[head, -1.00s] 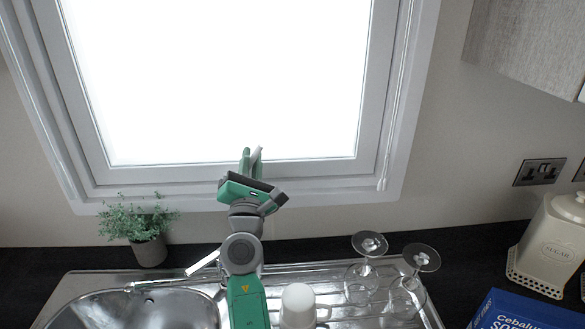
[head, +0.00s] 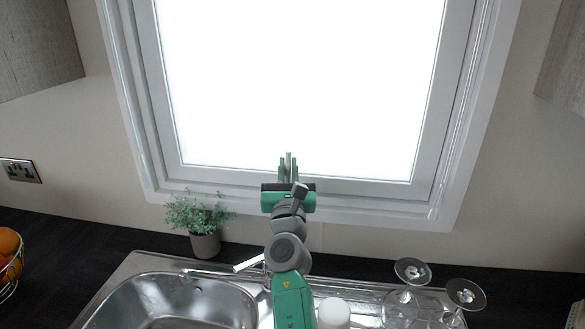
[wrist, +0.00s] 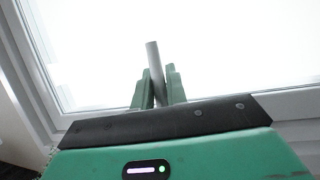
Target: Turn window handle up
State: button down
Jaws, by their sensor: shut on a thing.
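The window handle (wrist: 153,58) is a slim grey bar at the bottom of the window frame. In the wrist view it stands nearly upright, leaning slightly, between the two green fingers of my gripper (wrist: 160,85). In the head view the handle (head: 289,158) points up between the fingertips of my gripper (head: 288,170). My gripper is shut on it. The handle's base is hidden behind my gripper. The bright window (head: 300,80) fills the upper middle of the head view, with its white frame (head: 390,189) around it.
Below the window are a sink (head: 165,300), a tap (head: 215,272), a potted plant (head: 203,243), a white mug (head: 334,313) and upturned glasses (head: 412,270). A fruit basket (head: 8,265) stands at the left. Cupboards (head: 38,45) hang on both sides.

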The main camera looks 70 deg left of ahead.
dwell(0.4)
jog(key=c, duration=1.4)
grip_release()
jog(key=shift+d, duration=0.1)
jog(key=p+v, duration=0.1)
jog(key=v, duration=0.6)
jog(key=shift+d, duration=0.25)
jog(key=shift+s+f, duration=0.15)
